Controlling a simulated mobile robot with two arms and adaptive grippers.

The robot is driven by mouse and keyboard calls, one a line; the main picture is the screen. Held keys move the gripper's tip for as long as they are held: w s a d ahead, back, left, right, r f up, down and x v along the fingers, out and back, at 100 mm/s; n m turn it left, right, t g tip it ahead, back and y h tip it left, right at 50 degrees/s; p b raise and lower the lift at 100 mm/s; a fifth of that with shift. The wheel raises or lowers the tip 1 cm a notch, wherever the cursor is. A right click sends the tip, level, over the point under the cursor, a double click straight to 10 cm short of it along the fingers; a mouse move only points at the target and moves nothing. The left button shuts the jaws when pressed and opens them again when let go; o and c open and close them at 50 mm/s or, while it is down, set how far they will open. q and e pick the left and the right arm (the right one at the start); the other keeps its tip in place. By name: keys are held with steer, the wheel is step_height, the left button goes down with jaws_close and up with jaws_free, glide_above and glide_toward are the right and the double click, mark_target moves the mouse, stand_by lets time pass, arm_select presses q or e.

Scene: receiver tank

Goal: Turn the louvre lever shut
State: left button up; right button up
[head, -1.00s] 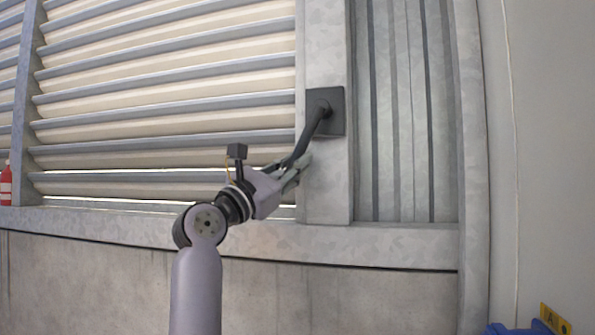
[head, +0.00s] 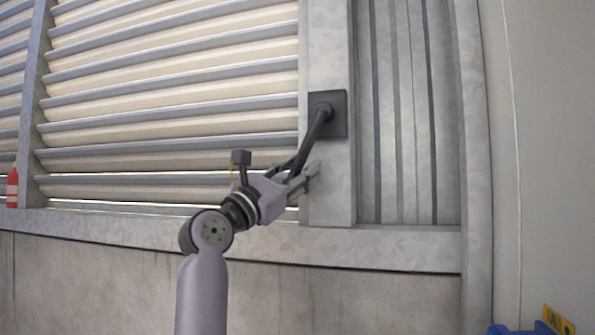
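The louvre lever (head: 314,137) is a dark bar on a square dark plate (head: 339,114), fixed to a grey metal post. It hangs down from its pivot, tilted slightly to the lower left. My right gripper (head: 302,168) is at the lever's lower end, with a finger on either side of it. The fingers partly hide that end, and I cannot tell whether they press on it. The louvre slats (head: 170,105) fill the left, with pale bands between them and thin bright slits near the bottom. My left gripper is not in view.
A metal ledge (head: 390,250) runs below the louvre and the post. A ribbed metal panel (head: 408,120) is right of the post. A red cylinder (head: 12,190) stands at the far left. A blue object (head: 510,330) with a yellow tag marked A is at the lower right.

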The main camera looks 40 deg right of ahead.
steer(key=v, duration=1.2)
stand_by(0.6)
